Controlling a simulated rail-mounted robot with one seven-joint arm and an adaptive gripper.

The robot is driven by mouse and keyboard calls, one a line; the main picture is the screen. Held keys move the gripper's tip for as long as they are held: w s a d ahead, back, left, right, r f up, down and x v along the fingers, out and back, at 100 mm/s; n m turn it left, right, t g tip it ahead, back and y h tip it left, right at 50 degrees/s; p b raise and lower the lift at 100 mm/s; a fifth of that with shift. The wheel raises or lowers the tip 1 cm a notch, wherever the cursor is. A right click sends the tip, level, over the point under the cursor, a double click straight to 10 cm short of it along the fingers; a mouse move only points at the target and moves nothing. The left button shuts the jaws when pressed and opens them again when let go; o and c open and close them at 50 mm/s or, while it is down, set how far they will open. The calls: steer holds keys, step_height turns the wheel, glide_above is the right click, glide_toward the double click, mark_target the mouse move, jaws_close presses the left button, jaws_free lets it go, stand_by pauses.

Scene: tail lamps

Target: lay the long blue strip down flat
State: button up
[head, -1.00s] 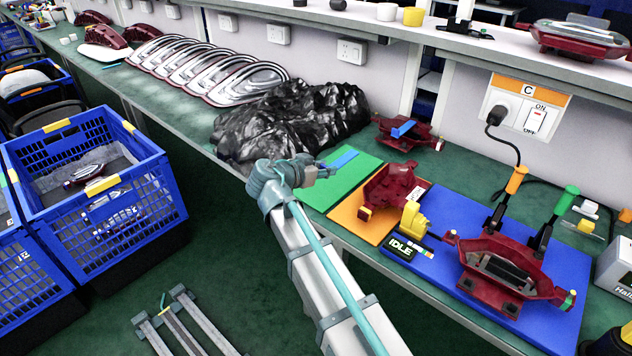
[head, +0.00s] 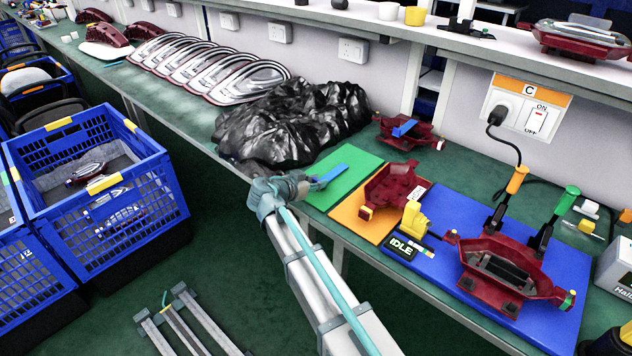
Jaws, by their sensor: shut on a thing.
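The long blue strip (head: 331,175) is held at its near left end by my gripper (head: 314,184). It slants up and to the right over the green mat (head: 352,164). I cannot tell whether the strip touches the mat or hangs a little above it. My gripper is shut on the strip, and its fingers are small and partly hidden by the wrist. A shorter blue piece (head: 403,128) lies on a dark red fixture (head: 414,137) behind the mats.
A crumpled black bag (head: 290,120) lies left of the green mat. An orange mat (head: 353,222) with a red fixture (head: 392,187) adjoins on the right, then a blue mat (head: 425,272) with a larger red fixture (head: 508,270). Blue crates (head: 95,190) stand on the floor.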

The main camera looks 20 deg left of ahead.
steer(key=shift+f, duration=0.15)
steer(key=o, duration=0.8)
steer(key=shift+s+r, duration=0.1)
steer(key=shift+r, duration=0.2)
steer(key=v, duration=1.1)
steer(key=shift+s+a+b, duration=0.2)
steer(key=shift+s+b, duration=0.1)
steer(key=shift+s, duration=0.05)
